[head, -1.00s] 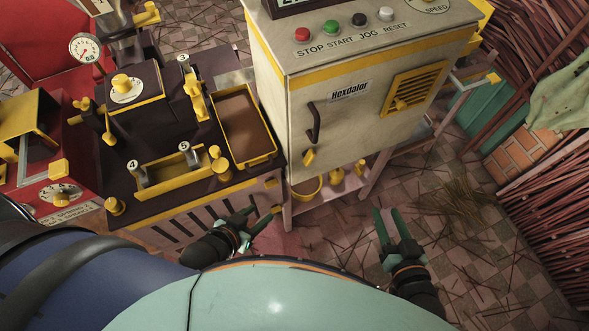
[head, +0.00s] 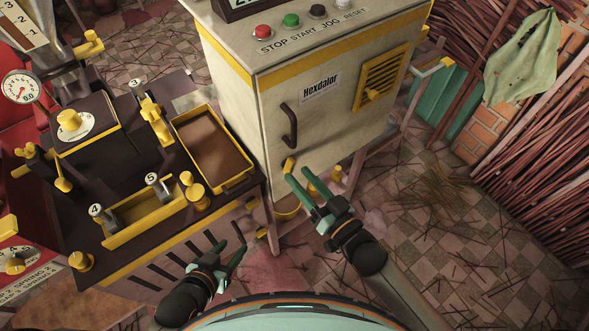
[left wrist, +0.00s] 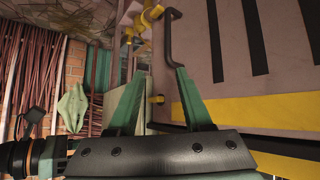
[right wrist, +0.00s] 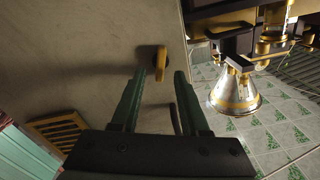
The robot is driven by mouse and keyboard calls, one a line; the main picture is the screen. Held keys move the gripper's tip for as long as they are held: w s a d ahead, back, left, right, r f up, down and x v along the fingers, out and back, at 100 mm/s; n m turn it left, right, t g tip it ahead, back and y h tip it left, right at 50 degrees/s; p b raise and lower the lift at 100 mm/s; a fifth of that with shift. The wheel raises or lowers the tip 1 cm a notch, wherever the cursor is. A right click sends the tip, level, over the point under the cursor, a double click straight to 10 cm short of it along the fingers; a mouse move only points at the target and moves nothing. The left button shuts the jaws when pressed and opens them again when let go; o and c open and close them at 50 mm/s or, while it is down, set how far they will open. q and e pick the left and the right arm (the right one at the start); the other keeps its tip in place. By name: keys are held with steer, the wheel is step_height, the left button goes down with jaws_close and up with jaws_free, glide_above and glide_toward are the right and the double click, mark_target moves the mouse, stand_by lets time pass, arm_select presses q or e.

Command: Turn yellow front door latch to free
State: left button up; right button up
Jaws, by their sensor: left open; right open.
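The yellow front door latch (head: 289,164) sits low on the cream front of the Hexdalor cabinet (head: 320,120), below the dark door handle (head: 289,124). It also shows in the right wrist view (right wrist: 161,58), ahead of the fingertips and roughly upright in that picture. My right gripper (head: 298,174) is open, its tips close to the latch; I cannot tell whether they touch it. In the right wrist view the latch lies between the lines of the two fingers (right wrist: 160,76). My left gripper (head: 232,247) is open and empty, in front of the dark bench.
The dark bench (head: 180,247) with yellow trims stands left of the cabinet. A brown-filled tray (head: 212,150) sits on it. A yellow vent grille (head: 383,76) is on the cabinet front. Bundles of red sticks (head: 535,160) stand at the right. The tiled floor has loose sticks.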

mark_target(289, 167)
steer(key=shift+x, duration=1.5)
steer(key=shift+c, duration=0.2)
jaws_close()
